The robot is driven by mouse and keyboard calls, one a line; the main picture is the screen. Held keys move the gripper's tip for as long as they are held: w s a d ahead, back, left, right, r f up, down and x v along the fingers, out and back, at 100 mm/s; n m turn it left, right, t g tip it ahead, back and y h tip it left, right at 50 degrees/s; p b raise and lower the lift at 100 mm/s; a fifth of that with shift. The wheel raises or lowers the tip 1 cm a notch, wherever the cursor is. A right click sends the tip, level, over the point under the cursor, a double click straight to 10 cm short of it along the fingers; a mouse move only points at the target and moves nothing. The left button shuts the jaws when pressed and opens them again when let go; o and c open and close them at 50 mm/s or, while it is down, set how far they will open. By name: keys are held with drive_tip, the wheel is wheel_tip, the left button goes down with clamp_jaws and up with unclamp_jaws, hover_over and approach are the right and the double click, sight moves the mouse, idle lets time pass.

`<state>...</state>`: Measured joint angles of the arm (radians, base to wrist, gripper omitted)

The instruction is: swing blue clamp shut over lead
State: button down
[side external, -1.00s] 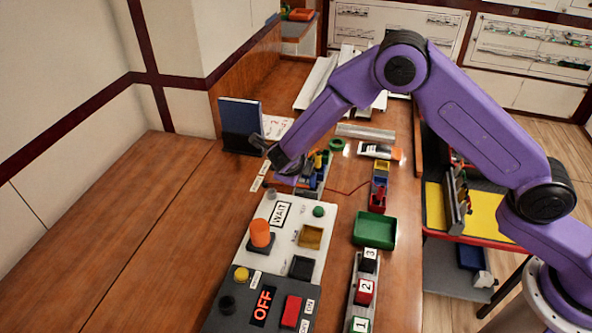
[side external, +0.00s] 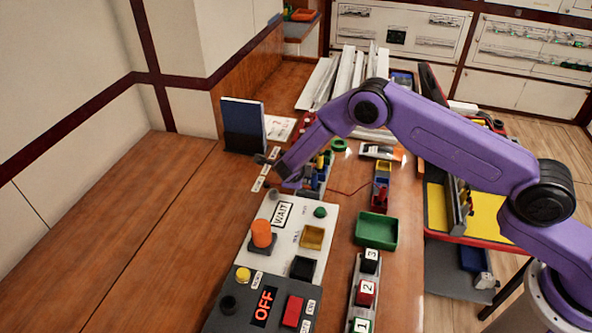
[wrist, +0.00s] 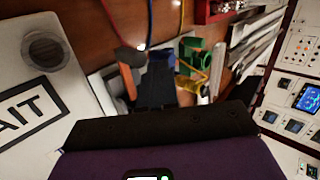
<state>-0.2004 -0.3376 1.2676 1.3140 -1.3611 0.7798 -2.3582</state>
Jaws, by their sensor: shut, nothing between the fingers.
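The blue clamp (wrist: 161,57) shows in part in the wrist view, just beyond my fingertips; my fingers hide the rest of it. In the side external view, a small blue and yellow fixture (side external: 313,180) stands at the far end of the panel, partly covered by my arm. My gripper (wrist: 155,85) is shut and empty, over or beside the blue piece; I cannot tell whether they touch. In the side external view my gripper (side external: 277,165) is low at the fixture's left. A thin red lead (side external: 348,191) runs right from the fixture. I cannot tell how far the clamp is open.
The panel with the WAIT sign (side external: 282,213) and orange knob (side external: 261,233) lies in front. A green tray (side external: 375,230) and numbered blocks (side external: 366,291) are to the right. A blue upright binder (side external: 243,128) stands behind. The left tabletop is clear.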

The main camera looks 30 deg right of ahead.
drive_tip(key=shift+w+d+f, duration=0.15)
drive_tip(key=shift+d+f, duration=0.05)
drive_tip(key=shift+w+a+m+g+h, duration=0.15)
drive_tip(key=shift+w+m+g+h, duration=0.1)
drive_tip(key=shift+m+g+h, duration=0.4)
drive_tip(key=shift+w+a+m+g+h, duration=0.15)
drive_tip(key=shift+w+m+g+h, duration=0.15)
drive_tip(key=shift+m, duration=0.65)
drive_tip(key=shift+w+a, duration=0.2)
drive_tip(key=shift+w, duration=0.4)
idle(0.7)
drive_tip(key=shift+w+a, duration=0.1)
drive_tip(key=shift+w, duration=1.55)
